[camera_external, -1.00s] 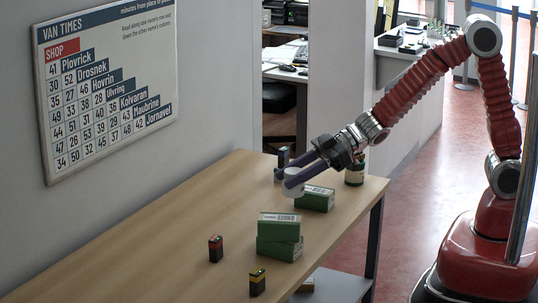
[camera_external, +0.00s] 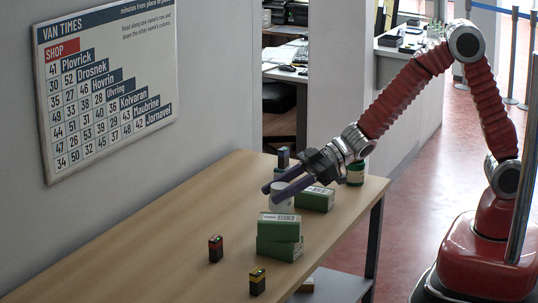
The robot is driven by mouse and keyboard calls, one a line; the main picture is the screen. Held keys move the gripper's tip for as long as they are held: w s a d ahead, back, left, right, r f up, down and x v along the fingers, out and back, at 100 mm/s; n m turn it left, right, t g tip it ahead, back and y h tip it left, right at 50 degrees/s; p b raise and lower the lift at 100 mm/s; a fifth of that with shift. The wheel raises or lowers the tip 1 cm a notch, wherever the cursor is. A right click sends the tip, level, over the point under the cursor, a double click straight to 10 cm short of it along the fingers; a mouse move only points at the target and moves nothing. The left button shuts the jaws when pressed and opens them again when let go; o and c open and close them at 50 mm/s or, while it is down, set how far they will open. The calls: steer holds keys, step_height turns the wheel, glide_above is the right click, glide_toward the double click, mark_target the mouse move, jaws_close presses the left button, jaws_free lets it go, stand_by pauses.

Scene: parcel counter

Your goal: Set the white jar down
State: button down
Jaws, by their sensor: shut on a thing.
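The white jar (camera_external: 282,203) is between the two long dark fingers of my gripper (camera_external: 270,192), which is shut on it. The near finger covers part of the jar. The jar looks upright, just behind the stacked green boxes (camera_external: 279,228) in the picture. Its lower edge is close to the wooden counter (camera_external: 180,230); I cannot tell whether it touches.
A single green box (camera_external: 315,199) lies right of the jar, with a green-and-white jar (camera_external: 355,173) beyond. A small dark box (camera_external: 283,157) stands behind the gripper. Small red-topped (camera_external: 215,248) and yellow-banded (camera_external: 257,281) boxes stand in front. The counter's left side is clear.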

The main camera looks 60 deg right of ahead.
steer(key=w+a+r, duration=0.1)
steer(key=w+a, duration=0.2)
steer(key=w, duration=0.3)
steer(key=w+a+r+m+t+h, duration=0.1)
steer(key=w+a, duration=0.2)
steer(key=w, duration=0.3)
steer(key=w+a+r, duration=0.2)
steer(key=w+a, duration=0.1)
steer(key=w, duration=0.3)
steer(key=shift+w+m+t, duration=0.15)
steer(key=shift+m+t, duration=0.15)
steer(key=shift+m, duration=0.1)
steer(key=shift+f, duration=3.15)
steer(key=shift+f, duration=1.85)
steer(key=shift+f, duration=0.1)
